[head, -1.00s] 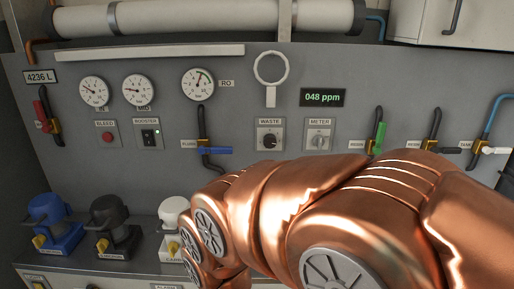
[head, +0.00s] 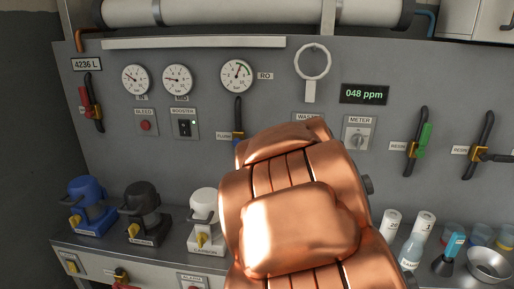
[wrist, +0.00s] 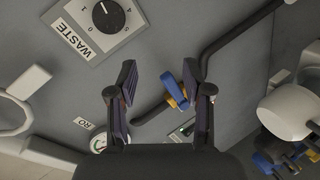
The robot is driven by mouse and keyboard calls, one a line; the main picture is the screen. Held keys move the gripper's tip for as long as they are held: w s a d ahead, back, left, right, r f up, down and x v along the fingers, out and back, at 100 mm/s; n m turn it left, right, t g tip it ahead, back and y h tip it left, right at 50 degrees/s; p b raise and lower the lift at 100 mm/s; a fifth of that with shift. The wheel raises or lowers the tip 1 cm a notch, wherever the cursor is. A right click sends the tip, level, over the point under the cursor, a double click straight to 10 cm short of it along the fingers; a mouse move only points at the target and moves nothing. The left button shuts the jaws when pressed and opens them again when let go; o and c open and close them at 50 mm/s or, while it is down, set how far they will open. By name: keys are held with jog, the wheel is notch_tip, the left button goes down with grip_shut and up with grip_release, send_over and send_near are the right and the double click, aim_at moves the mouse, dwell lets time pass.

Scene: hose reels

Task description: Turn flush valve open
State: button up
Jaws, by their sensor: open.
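The flush valve sits on the grey panel below the RO gauge. In the head view only its dark pipe and yellow body (head: 238,134) show beside the FLUSH label; my arm hides its handle. In the wrist view its blue handle (wrist: 173,88) and yellow body (wrist: 181,103) appear in front of a dark pipe. My gripper (wrist: 160,88) is open, its two dark fingers apart. The blue handle appears between the fingers, closer to the right one. I cannot tell whether it touches that finger. The gripper is hidden behind my arm in the head view.
The WASTE dial (wrist: 108,15) is at the upper left of the wrist view. The METER switch (head: 357,139) and a green-handled valve (head: 424,139) are right of my arm. Blue, black and white pumps (head: 88,207) stand on the shelf, with bottles (head: 414,248) at right.

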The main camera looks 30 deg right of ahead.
jog(key=w+n+t+y, duration=0.2)
jog(key=w+n+y, duration=0.1)
jog(key=w+n, duration=0.1)
jog(key=w+a+f+n+t+y, duration=0.1)
jog(key=w+n+t+y, duration=0.1)
jog(key=w+n, duration=0.3)
jog(key=w+n+t+y, duration=0.3)
jog(key=w+n+y, duration=0.1)
jog(key=w, duration=0.1)
jog(key=shift+a+f+b, duration=0.2)
jog(key=shift+a+b, duration=0.15)
jog(key=shift+b, duration=0.05)
jog(key=shift+w, duration=0.55)
jog(key=shift+c, duration=0.2)
grip_shut()
